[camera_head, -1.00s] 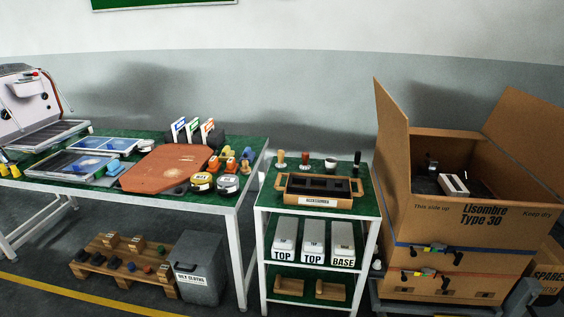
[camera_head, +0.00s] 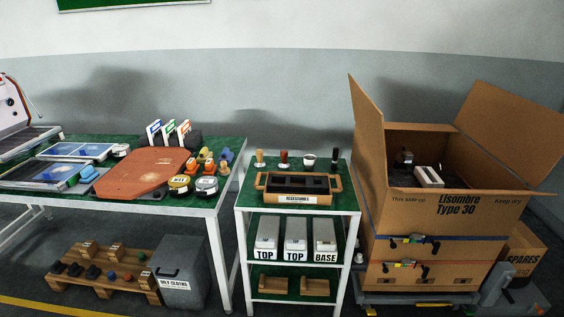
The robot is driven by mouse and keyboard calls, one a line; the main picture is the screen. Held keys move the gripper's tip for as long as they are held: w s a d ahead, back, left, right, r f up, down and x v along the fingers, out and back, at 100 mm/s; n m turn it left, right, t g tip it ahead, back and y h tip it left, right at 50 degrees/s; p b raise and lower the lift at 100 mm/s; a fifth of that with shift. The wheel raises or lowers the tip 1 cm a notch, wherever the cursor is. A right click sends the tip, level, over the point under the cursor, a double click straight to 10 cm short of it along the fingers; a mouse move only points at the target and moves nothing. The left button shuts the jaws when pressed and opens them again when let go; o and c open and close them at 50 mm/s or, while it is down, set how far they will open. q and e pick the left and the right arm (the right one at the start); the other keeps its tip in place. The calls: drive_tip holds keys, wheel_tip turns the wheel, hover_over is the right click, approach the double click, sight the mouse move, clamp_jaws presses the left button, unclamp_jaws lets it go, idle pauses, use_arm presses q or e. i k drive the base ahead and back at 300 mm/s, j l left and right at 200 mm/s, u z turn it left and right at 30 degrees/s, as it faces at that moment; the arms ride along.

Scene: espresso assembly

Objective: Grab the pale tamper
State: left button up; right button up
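The pale tamper (camera_head: 260,158), with a light wooden handle, stands upright at the back left of the small green-topped shelf unit (camera_head: 345,202). To its right stand a reddish-brown handled tamper (camera_head: 284,160), a small white cup-like item (camera_head: 309,161) and a black-handled tamper (camera_head: 335,159). A wooden accessories tray (camera_head: 262,196) with dark compartments sits in front of them. Neither of my grippers shows in the head view.
A long green-topped table (camera_head: 222,187) on the left bears an orange mat (camera_head: 140,175) and several tools. A large open cardboard box (camera_head: 400,217) stands close to the shelf unit's right side. Grey floor shows in front.

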sight(259, 164)
drive_tip(key=i+j+z, duration=0.6)
drive_tip(key=j+z, duration=0.15)
drive_tip(key=j, duration=0.1)
